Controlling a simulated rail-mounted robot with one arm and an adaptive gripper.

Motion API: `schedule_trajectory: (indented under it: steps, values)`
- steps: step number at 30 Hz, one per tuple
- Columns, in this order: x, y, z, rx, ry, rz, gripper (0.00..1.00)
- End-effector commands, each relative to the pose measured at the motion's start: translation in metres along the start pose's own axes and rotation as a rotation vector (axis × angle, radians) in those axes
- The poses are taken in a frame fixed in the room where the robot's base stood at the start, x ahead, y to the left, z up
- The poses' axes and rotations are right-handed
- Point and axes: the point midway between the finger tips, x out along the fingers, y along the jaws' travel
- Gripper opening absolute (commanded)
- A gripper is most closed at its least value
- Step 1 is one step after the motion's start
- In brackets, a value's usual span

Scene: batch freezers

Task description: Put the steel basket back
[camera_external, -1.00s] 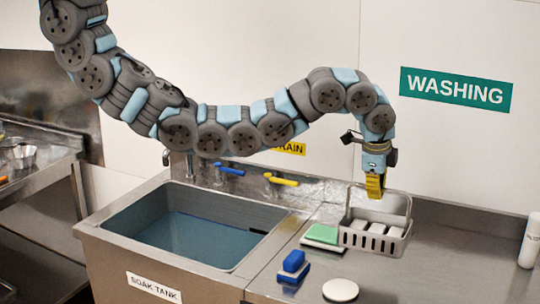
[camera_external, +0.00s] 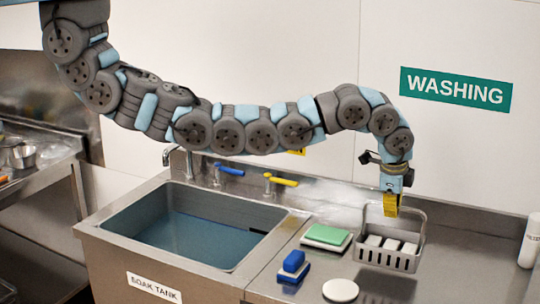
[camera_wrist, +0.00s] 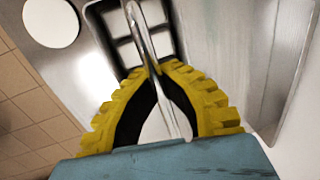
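The steel basket (camera_external: 384,259) is a grey slotted basket with a tall hoop handle and several white blocks inside. It is at the steel counter, right of the green pad, in the external view. My yellow gripper (camera_external: 391,211) is at the top of its handle. In the wrist view my two curved fingers (camera_wrist: 158,70) close on the handle bar (camera_wrist: 146,38), with part of the basket (camera_wrist: 98,22) beyond them. I cannot tell whether the basket's bottom touches the counter.
The soak tank (camera_external: 110,228) with blue water is left, with blue (camera_external: 229,170) and yellow (camera_external: 284,181) tap levers behind. A green pad (camera_external: 326,234), blue brush (camera_external: 293,264) and white disc (camera_external: 340,290) lie on the counter. A white bottle (camera_external: 529,240) stands far right.

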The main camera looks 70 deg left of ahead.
Motion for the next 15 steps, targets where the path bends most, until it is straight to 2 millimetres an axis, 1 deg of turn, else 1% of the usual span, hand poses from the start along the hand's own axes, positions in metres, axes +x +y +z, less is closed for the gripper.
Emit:
schedule_trajectory:
  steps: [11,14,15]
  values:
    - [0.005,-0.001,-0.004,0.000,0.002,-0.001,0.00]
    - [0.010,-0.001,-0.005,0.000,-0.002,0.002,0.00]
    - [0.014,0.000,-0.005,0.001,-0.002,0.001,0.00]
